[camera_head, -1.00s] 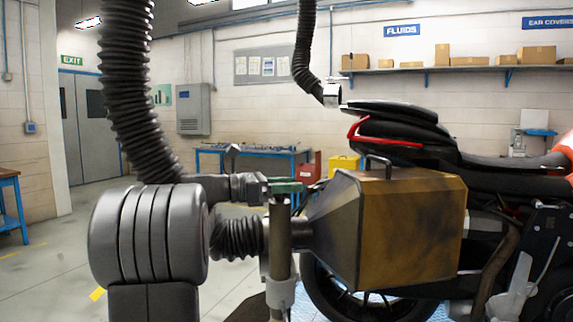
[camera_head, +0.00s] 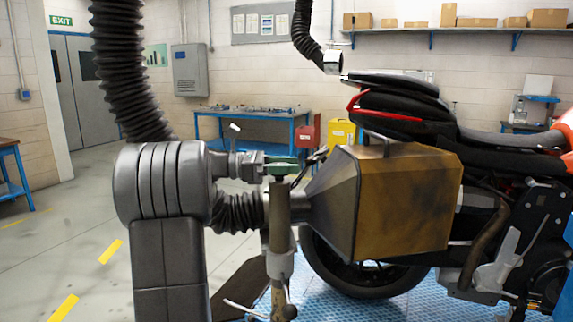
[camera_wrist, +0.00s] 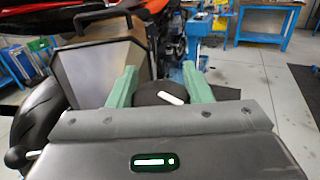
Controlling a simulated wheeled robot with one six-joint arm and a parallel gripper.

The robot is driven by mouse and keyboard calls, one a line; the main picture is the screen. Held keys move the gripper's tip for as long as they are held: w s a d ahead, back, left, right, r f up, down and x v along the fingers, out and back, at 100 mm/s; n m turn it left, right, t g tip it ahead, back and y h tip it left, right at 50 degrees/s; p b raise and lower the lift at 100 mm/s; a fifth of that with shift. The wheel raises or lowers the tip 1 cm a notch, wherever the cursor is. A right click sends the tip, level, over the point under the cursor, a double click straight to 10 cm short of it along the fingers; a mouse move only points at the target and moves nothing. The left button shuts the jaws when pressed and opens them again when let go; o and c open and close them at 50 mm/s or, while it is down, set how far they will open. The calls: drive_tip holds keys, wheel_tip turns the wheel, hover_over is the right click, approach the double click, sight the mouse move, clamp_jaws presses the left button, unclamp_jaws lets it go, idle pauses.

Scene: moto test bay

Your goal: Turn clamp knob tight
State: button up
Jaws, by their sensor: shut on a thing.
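My gripper (camera_head: 283,166) has green fingers and is shut at the top of an upright stand post (camera_head: 280,210). In the wrist view the fingers (camera_wrist: 157,88) sit on either side of a dark round knob (camera_wrist: 150,92) with a white bar mark, and they appear to grip it. The mark slants slightly down to the right. The knob is mostly hidden by the fingers in the head view. A brown-gold extraction hood (camera_head: 405,205) is beside the post on the right, behind the motorcycle's tail. The post's clamp collar (camera_head: 280,263) is lower down.
A black and red motorcycle (camera_head: 400,100) stands on a blue platform (camera_head: 410,300) at right. A ribbed hose (camera_head: 130,70) hangs at left. A blue bench (camera_head: 250,125) and a yellow case (camera_head: 342,134) stand behind. The floor at left is open.

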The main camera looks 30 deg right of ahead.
drive_tip(key=shift+f, duration=0.1)
drive_tip(key=o, duration=1)
drive_tip(key=p+v, duration=0.1)
drive_tip(key=v, duration=1.2)
drive_tip(key=shift+a+p, duration=0.35)
drive_tip(key=shift+p, duration=0.05)
drive_tip(key=shift+w, duration=0.15)
